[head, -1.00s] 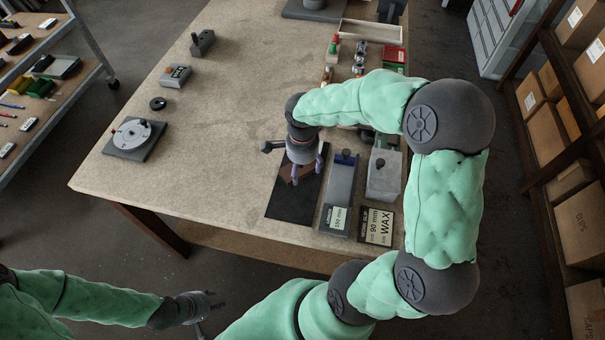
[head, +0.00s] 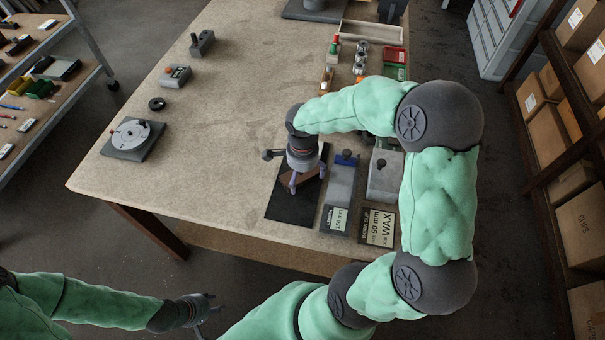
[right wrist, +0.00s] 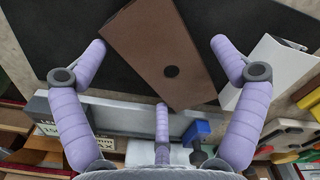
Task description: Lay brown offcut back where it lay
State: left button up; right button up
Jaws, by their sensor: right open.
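The brown offcut (head: 309,184) lies on the black mat (head: 290,210) near the table's front edge. In the right wrist view the offcut (right wrist: 165,45) is a flat brown piece with one dark round hole, set at a slant over the black surface. My right gripper (head: 307,180) is above it, pointing down. Its fingers are spread, two on either side of the offcut and one near its lower edge, with visible gaps to the side fingers. My left gripper (head: 204,310) hangs empty, fingers apart, off the table at the lower left.
Right of the mat stand a grey block with a blue part (head: 341,180) and a 150 mm label, and a 90 mm WAX block (head: 383,178). A white angular piece (right wrist: 268,70) shows beside the right finger.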

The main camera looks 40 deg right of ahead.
aim_at(303, 177)
jog(key=shift+r, duration=0.2)
notch_tip(303, 177, up, 12)
jog(key=p, duration=0.3)
dwell(0.3)
